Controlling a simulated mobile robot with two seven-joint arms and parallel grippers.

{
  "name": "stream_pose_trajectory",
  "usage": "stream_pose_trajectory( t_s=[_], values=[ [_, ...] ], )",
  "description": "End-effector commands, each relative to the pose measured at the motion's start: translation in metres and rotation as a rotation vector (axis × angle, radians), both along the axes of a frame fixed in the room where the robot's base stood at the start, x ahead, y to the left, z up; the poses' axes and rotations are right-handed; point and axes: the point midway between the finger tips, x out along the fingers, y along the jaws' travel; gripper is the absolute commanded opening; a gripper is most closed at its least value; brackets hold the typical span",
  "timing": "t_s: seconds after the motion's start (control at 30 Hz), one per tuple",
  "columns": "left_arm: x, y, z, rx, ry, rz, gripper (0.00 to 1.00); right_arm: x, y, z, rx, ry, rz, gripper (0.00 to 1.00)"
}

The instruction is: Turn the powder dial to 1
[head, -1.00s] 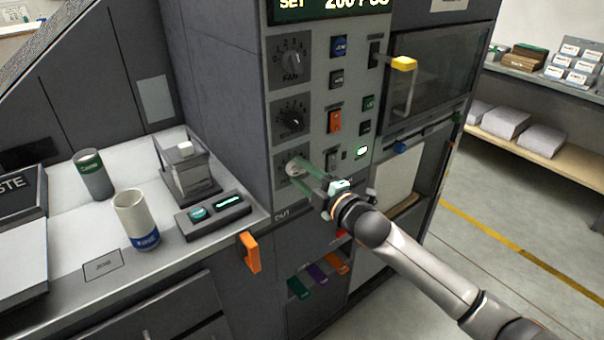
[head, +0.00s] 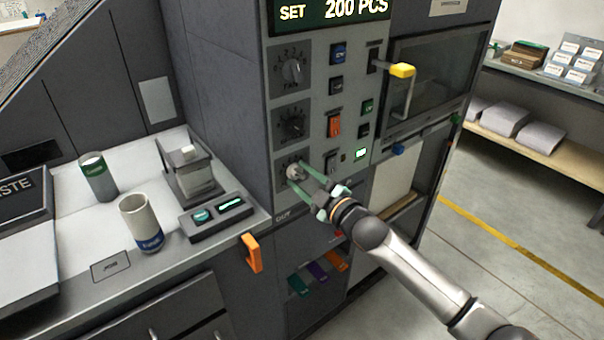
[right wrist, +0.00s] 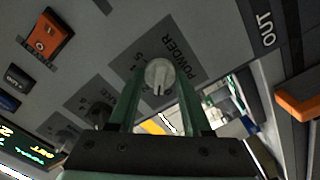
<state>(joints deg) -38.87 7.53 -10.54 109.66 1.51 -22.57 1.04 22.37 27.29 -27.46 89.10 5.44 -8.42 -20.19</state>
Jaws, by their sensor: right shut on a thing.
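The powder dial (head: 294,172) is the lowest of three round knobs on the grey machine panel in the head view. It also shows in the right wrist view (right wrist: 159,74), pale grey, beside the word POWDER and a partly covered scale. My right gripper (head: 299,175) reaches it from the lower right, with one green finger on each side of the knob, shut on it. The fingers cover some of the scale's numbers, and I cannot tell which one the dial points to. My left gripper is not in view.
The fan dial (head: 291,70) and a middle dial (head: 291,123) sit above. An orange rocker switch (head: 334,126) and several buttons are to the right. An orange handle (head: 251,252) juts out below left. A cup (head: 141,222) and a can (head: 97,176) stand on the counter.

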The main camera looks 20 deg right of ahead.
Motion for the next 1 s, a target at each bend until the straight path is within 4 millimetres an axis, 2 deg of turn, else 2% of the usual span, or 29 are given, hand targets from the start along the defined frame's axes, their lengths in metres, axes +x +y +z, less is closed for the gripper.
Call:
stream_pose_trajectory(
  t_s=[0.6, 0.63, 0.9, 1.0],
  values=[
    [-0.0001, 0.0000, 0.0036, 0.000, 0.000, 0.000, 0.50, 0.0000, -0.0003, -0.0008, 0.055, 0.021, -0.001, 0.00],
    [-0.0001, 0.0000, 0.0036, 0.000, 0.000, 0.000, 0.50, 0.0000, -0.0003, -0.0008, 0.055, 0.021, -0.001, 0.50],
    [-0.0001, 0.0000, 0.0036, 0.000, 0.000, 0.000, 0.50, 0.0001, -0.0002, -0.0006, 0.054, 0.020, -0.001, 0.79],
    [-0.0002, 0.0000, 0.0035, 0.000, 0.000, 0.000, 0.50, 0.0001, -0.0002, -0.0005, 0.054, 0.020, -0.001, 0.79]
  ],
)
